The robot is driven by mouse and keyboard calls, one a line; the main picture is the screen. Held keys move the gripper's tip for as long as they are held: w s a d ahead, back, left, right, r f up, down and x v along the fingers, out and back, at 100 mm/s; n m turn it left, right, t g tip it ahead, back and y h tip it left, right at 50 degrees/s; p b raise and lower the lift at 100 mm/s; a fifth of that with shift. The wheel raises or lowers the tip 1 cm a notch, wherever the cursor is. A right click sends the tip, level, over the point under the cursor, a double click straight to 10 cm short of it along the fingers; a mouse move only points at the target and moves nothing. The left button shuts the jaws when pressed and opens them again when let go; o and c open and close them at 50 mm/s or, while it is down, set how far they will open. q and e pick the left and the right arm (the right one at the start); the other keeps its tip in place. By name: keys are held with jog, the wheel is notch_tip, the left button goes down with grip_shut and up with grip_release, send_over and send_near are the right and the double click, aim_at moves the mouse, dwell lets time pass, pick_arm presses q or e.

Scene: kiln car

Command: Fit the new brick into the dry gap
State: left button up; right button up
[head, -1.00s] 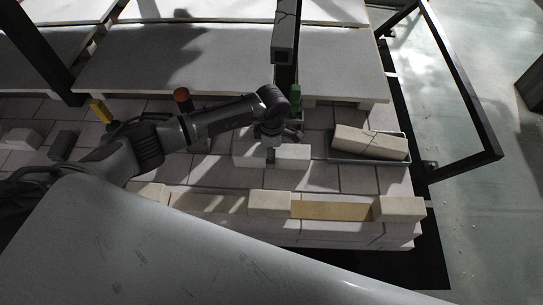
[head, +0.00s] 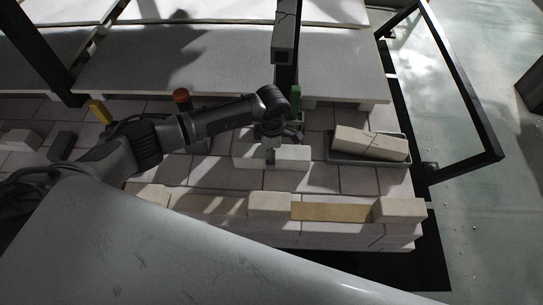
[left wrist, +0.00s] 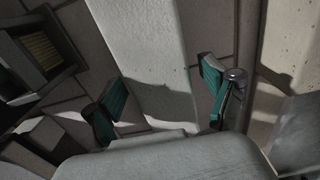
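The new brick, a long pale block (head: 292,157), lies on the paved kiln-car deck behind the front row. My left gripper (head: 270,153) is over its middle, pointing down. In the left wrist view, the teal-padded fingers (left wrist: 165,100) stand apart on either side of the pale brick (left wrist: 150,50), with room showing beside it, so they look open. The dry gap (head: 330,211), with a tan floor, is in the front row between a left brick (head: 270,204) and a right brick (head: 402,209). My right gripper is not in view.
A grey gap (head: 210,204) lies left of the tan one in the front row. A dark tray (head: 345,158) with a cracked brick (head: 370,142) is at the right. An orange-topped cylinder (head: 181,97) is behind my arm.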

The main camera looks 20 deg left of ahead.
pick_arm(q)
jog(key=c, duration=1.3)
jog(key=shift+r, duration=0.1)
jog(key=shift+r, duration=0.2)
jog(key=shift+r+p, duration=0.2)
jog(key=shift+p, duration=0.15)
jog(key=shift+r+p, duration=0.6)
jog(key=shift+r, duration=0.3)
jog(key=shift+r+p, duration=0.55)
jog(key=shift+r, duration=0.25)
